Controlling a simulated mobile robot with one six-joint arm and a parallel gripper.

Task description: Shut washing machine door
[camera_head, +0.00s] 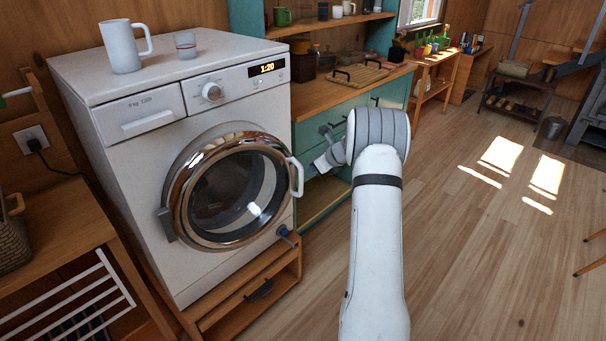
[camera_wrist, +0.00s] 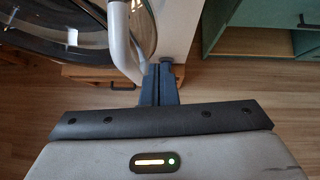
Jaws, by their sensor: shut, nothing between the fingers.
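The white washing machine (camera_head: 137,200) stands at left on a wooden stand. Its round door (camera_head: 184,205) has a chrome ring and dark glass, with the hinge at left and a white handle (camera_head: 297,178) at right. The door looks slightly off the front, but I cannot tell how wide the gap is. The door ring also shows at upper left in the wrist view (camera_wrist: 146,28). My gripper (camera_wrist: 160,68) is shut and empty, its fingertips close to the lower end of the white handle (camera_wrist: 121,40). I cannot tell whether they touch. My arm partly hides the gripper in the head view.
A white mug (camera_head: 121,48) and a small cup (camera_head: 185,46) stand on the machine. A green cabinet (camera_head: 310,128) stands close at right. A wooden table (camera_head: 50,235) is at lower left. The floor (camera_head: 470,240) at right is clear.

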